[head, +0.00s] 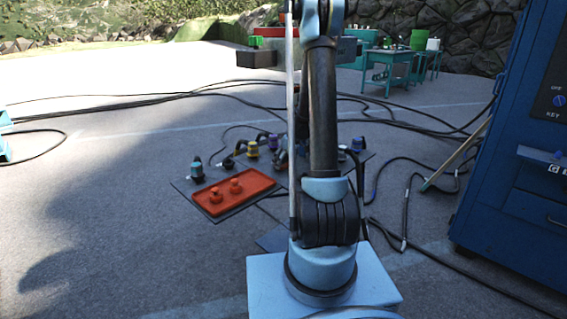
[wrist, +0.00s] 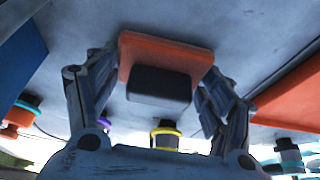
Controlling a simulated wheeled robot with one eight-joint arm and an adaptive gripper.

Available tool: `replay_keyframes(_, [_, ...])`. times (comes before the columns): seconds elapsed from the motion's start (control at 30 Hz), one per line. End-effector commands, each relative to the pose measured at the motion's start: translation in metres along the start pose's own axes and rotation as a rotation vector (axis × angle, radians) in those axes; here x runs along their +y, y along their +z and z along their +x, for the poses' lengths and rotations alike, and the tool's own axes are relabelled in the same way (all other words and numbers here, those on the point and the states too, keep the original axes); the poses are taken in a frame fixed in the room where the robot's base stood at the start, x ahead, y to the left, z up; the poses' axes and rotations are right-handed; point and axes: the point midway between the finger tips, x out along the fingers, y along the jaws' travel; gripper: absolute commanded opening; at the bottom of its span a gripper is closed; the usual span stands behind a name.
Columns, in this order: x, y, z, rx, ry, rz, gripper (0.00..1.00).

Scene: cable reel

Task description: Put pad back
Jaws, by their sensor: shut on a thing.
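The pad (wrist: 190,55) is an orange-red square plate with a dark block (wrist: 160,86) on its near face. It shows in the wrist view, between the two fingers of my gripper (wrist: 157,92). The fingers are closed on it from the left and right. In the head view my arm stands in the middle and hides the gripper and the pad. An orange-red tray (head: 258,182) with two round knobs lies on a dark mat left of my arm. An orange-red surface (wrist: 291,97) also shows at the right edge of the wrist view.
Connectors with yellow (head: 252,149) and purple (head: 272,142) rings stand behind the tray; a teal-ringed one (head: 197,171) stands left of it. Black cables (head: 408,215) cross the ground. A blue cabinet (head: 505,190) stands at right. The left ground is mostly clear.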

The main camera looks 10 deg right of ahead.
Motion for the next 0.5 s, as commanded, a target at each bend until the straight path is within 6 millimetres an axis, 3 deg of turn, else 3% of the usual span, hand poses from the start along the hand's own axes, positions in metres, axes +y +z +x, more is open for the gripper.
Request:
replay_keyframes(0.17, [0.0004, 0.0006, 0.0014, 0.000, 0.000, 0.000, 0.40])
replay_keyframes(0.2, [0.0004, 0.0006, 0.0013, 0.000, 0.000, 0.000, 0.81])
replay_keyframes(0.27, [0.0004, 0.0006, 0.0012, 0.000, 0.000, 0.000, 0.95])
replay_keyframes(0.5, [0.0005, 0.0007, 0.0011, 0.000, 0.000, 0.001, 0.95])
